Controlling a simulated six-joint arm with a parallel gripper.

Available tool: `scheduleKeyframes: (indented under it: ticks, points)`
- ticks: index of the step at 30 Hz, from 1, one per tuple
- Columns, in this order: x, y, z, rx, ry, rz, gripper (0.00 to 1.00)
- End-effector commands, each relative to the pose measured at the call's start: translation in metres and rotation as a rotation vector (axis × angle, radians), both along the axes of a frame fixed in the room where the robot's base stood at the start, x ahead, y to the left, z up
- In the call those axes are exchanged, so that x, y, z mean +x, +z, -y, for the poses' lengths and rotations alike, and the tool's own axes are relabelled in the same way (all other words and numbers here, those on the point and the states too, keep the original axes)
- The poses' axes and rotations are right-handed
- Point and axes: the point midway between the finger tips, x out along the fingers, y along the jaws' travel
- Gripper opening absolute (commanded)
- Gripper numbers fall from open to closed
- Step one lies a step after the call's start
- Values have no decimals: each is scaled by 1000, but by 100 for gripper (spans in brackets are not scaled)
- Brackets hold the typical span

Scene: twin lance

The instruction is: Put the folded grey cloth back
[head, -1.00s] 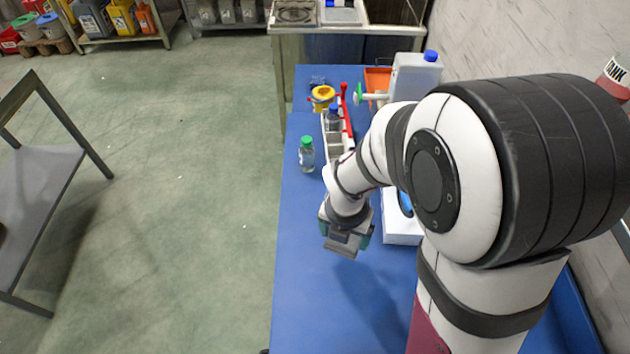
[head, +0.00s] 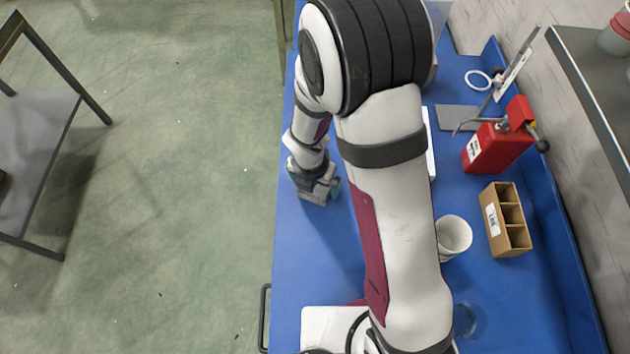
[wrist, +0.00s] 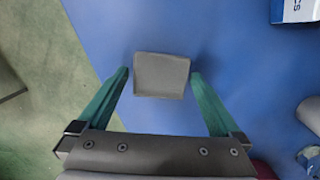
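The folded grey cloth (wrist: 162,76) is a small grey block between the teal fingertips of my gripper (wrist: 160,80) in the wrist view.
A red can (head: 495,148), a brown divided box (head: 507,222) and a white cup (head: 453,236) stand right of my arm. A white box (wrist: 298,10) shows at the wrist view's top right. The table below my gripper is clear.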

Motion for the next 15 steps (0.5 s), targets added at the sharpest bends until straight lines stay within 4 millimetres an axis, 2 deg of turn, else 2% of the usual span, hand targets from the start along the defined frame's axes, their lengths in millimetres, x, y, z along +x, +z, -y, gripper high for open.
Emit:
scheduleKeyframes:
  ticks: [5, 8, 11, 15]
  points:
    - [0, 1, 0, 0, 0, 0, 100]
    - [0, 8, 0, 0, -1, 3, 100]
    - [-2, 27, -2, 1, -2, 6, 100]
    - [-7, 63, -4, 2, 0, 7, 100]
